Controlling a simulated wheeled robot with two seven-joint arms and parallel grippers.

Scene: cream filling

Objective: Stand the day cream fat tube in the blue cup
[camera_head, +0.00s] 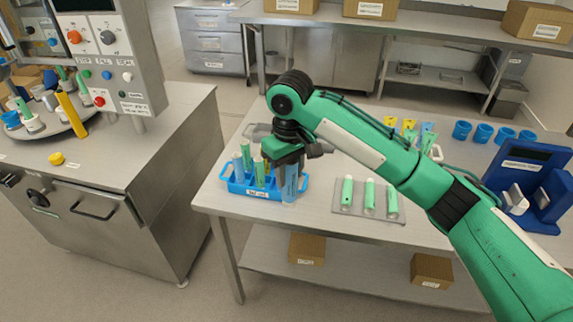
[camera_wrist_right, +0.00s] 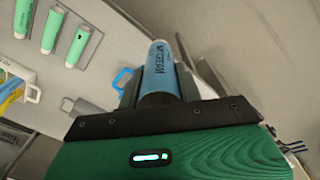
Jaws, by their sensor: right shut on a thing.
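My right gripper (camera_head: 285,168) is shut on a light blue tube (camera_head: 290,186) at the right end of the blue carrier. In the right wrist view the tube (camera_wrist_right: 158,68) sits between the fingers, and its label reads "CREAM" after a word I cannot read for sure. The blue carrier (camera_head: 252,192) holds several blue, green and yellow tubes. Several blue cups (camera_head: 462,130) stand at the table's back right. Another blue cup (camera_head: 11,119) is on the turntable at left. My left gripper is not in view.
Green tubes (camera_head: 369,196) lie on a grey tray in the table's middle. A white-handled caddy (camera_head: 427,140) with tubes stands behind. A dark blue device (camera_head: 525,180) is at right. The dosing machine's turntable (camera_head: 47,125) is at far left, across a floor gap.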

